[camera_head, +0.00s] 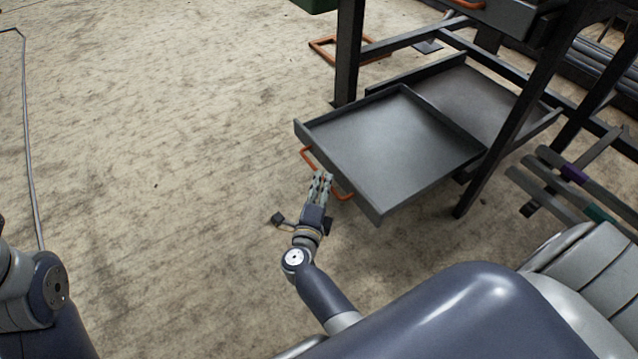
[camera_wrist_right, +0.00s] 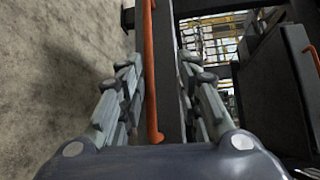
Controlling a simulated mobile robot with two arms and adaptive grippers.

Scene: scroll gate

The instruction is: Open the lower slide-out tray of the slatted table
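The lower slide-out tray (camera_head: 395,145) of the dark table (camera_head: 349,55) is a flat grey drawer. It stands well out from the frame toward the lower left. Its orange handle (camera_head: 307,158) is on the front edge, and the handle also shows upright in the wrist view (camera_wrist_right: 151,75). My right gripper (camera_head: 322,178) is at the handle, partly covering it. In the wrist view my right fingers (camera_wrist_right: 158,75) are apart, one on each side of the handle, with visible gaps. My left arm shows at the lower left, but its gripper is out of view.
An upper drawer (camera_head: 505,15) with an orange handle is at the top right. A dark table leg (camera_head: 515,110) stands at the tray's right side. Slatted bars (camera_head: 565,185) lie to the right. The floor (camera_head: 160,150) left of the tray is mostly clear, with a thin cable at far left.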

